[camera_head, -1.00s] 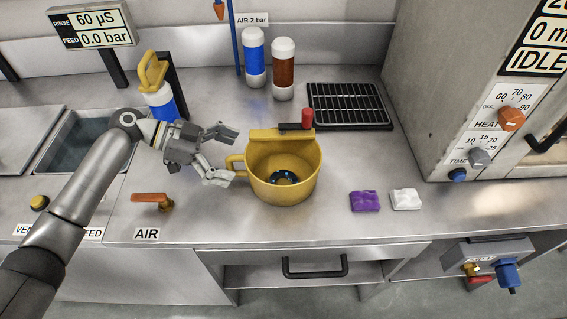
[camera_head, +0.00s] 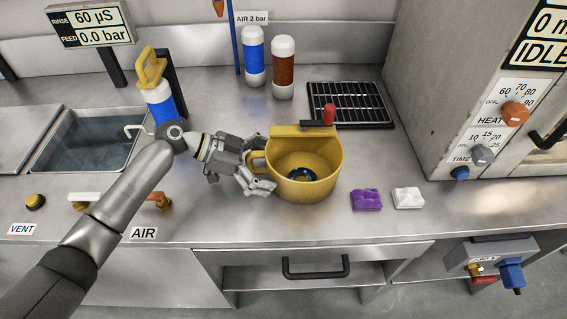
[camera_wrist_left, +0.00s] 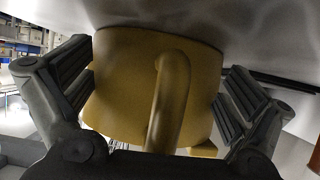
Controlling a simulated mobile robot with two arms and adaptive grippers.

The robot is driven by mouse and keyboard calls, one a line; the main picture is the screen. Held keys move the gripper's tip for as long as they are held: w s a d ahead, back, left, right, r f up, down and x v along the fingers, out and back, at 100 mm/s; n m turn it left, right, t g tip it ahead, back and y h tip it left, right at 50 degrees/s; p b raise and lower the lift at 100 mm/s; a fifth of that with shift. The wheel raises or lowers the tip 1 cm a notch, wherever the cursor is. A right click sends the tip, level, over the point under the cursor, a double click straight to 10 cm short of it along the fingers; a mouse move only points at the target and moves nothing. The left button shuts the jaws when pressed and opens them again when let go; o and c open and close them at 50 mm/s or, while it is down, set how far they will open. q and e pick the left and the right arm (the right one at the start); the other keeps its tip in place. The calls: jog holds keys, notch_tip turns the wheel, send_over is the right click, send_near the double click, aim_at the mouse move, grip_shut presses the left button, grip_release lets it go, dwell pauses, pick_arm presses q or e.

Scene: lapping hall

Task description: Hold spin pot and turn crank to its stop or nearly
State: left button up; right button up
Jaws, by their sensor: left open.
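The yellow spin pot (camera_head: 318,188) stands upright on the steel counter. Its loop handle sticks out to the left, and something dark lies in its bottom. A crank with a dark bar (camera_head: 316,124) and a red knob (camera_head: 330,112) sits on top of the pot's back rim. My left gripper (camera_head: 262,163) is open at the pot's left side, its fingers either side of the handle. In the left wrist view the handle (camera_wrist_left: 168,100) stands between the spread fingers, with the pot wall behind it. Whether the fingers touch the pot is unclear. My right gripper is not visible.
A purple block (camera_head: 366,199) and a white block (camera_head: 408,197) lie right of the pot. A black rack (camera_head: 372,104) and blue and brown bottles (camera_head: 283,70) stand behind. A blue bottle (camera_head: 160,103) and a sink (camera_head: 75,140) are left. The oven-like cabinet borders the right.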

pick_arm(q)
jog(key=c, duration=2.2)
